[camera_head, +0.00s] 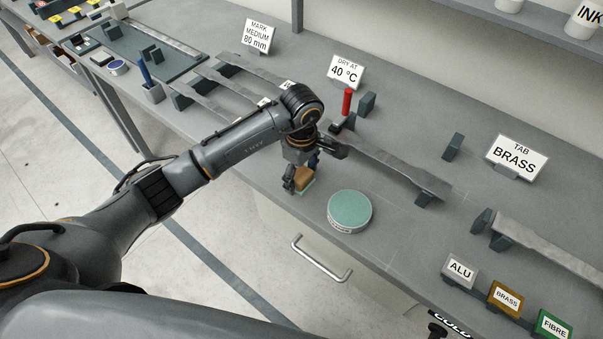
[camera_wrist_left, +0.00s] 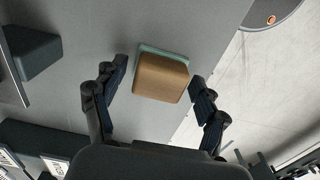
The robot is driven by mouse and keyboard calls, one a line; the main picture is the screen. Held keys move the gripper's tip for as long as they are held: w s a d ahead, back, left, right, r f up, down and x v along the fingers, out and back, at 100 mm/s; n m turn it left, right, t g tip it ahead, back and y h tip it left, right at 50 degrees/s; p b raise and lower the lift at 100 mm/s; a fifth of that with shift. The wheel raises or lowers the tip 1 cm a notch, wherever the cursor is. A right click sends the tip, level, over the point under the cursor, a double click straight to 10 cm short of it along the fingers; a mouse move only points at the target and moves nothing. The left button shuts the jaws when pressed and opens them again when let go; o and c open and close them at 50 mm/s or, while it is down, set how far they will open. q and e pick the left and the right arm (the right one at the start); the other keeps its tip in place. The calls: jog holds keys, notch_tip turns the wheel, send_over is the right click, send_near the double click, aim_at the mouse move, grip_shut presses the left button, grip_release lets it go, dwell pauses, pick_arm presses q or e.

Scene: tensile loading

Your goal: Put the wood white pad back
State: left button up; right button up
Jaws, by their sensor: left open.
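A wood-backed block with a pale green-white base, the wood white pad (camera_head: 303,178), is near the bench's front edge, partly hidden by my left gripper. In the left wrist view the pad (camera_wrist_left: 163,78) shows its brown wooden top, with the pale base along its far and left sides. My left gripper (camera_head: 301,174) is open above the bench, fingers pointing down. In the left wrist view the gripper (camera_wrist_left: 159,84) has one finger on each side of the pad, with gaps visible. A round tin with a green top (camera_head: 350,209) stands to the right of the pad.
A long grey metal strip (camera_head: 395,165) lies on supports behind the tin. A red cylinder (camera_head: 347,101) and the "DRY AT 40 °C" sign (camera_head: 345,72) stand behind the gripper. ALU (camera_head: 460,270), BRASS and FIBRE blocks are at the lower right.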

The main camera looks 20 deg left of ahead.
aim_at(302, 174)
pick_arm(q)
jog(key=shift+r, duration=0.6)
notch_tip(302, 174, up, 11)
jog(key=b, duration=0.3)
